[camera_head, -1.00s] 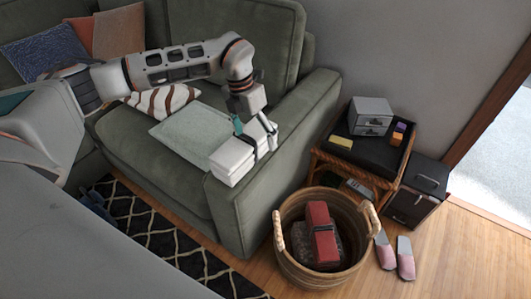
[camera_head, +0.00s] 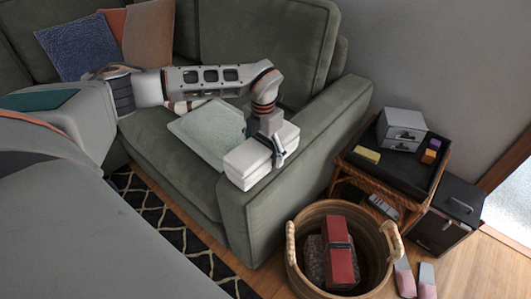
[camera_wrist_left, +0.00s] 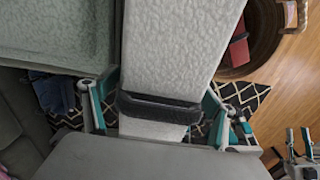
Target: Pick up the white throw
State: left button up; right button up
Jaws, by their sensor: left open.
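The white throw (camera_head: 248,165) is a folded, thick bundle lying on the front part of the green sofa's right armrest. My left gripper (camera_head: 266,140) is low over it, pointing down. In the left wrist view, the throw (camera_wrist_left: 180,45) runs between the open teal-and-grey fingers of my left gripper (camera_wrist_left: 155,110), one finger on each side. A dark band crosses the throw there. I cannot tell whether the fingers touch it. What seems to be my right gripper (camera_wrist_left: 300,143) shows small at the lower right edge of the wrist view; its jaws are unclear.
A pale green cushion (camera_head: 205,130) lies on the seat beside the armrest. A wicker basket (camera_head: 300,262) holding red and grey items stands on the floor to the right. Beyond it is a wicker side table (camera_head: 345,180) with a small drawer box (camera_head: 402,128).

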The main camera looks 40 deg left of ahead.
pick_arm(q)
jog(key=shift+f, duration=0.1)
jog(key=c, duration=1.5)
jog(key=shift+o, duration=0.2)
